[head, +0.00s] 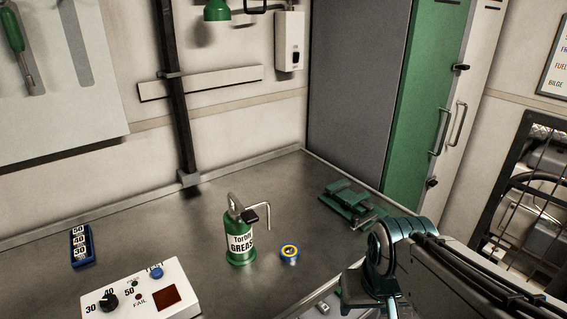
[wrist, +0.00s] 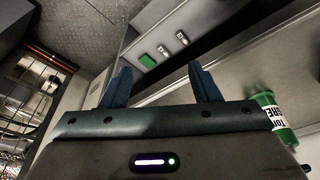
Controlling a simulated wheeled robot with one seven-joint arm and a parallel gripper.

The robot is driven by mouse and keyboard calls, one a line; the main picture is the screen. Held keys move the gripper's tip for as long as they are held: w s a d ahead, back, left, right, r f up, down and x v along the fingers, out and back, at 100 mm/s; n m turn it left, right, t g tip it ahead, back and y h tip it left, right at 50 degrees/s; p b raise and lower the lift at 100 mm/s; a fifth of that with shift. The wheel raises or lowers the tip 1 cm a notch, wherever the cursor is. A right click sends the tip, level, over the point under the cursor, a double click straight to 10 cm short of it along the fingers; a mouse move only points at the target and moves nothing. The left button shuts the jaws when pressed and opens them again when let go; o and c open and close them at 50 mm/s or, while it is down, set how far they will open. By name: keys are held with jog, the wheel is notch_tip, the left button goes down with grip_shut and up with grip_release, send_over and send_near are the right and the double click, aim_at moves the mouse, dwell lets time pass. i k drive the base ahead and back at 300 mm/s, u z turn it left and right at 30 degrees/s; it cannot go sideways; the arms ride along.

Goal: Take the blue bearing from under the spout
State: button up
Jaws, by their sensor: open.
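The pump also shows at the right edge of the wrist view (wrist: 270,112). My gripper (wrist: 163,88) is open and empty in the wrist view, with its two blue fingers apart. In the head view my arm reaches in at the lower right, to the right of the bearing and apart from it. The bearing does not show in the wrist view.
A green vise-like device (head: 350,200) stands on the worktop behind my arm. A white control box (head: 140,292) with a dial and a blue block with numbers (head: 82,246) are at left. The worktop (head: 215,212) is clear behind the pump.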

aim_at(289, 258)
jog(key=k, duration=0.5)
jog(key=z, duration=1.15)
jog(key=i, duration=1)
jog(key=u, duration=1.8)
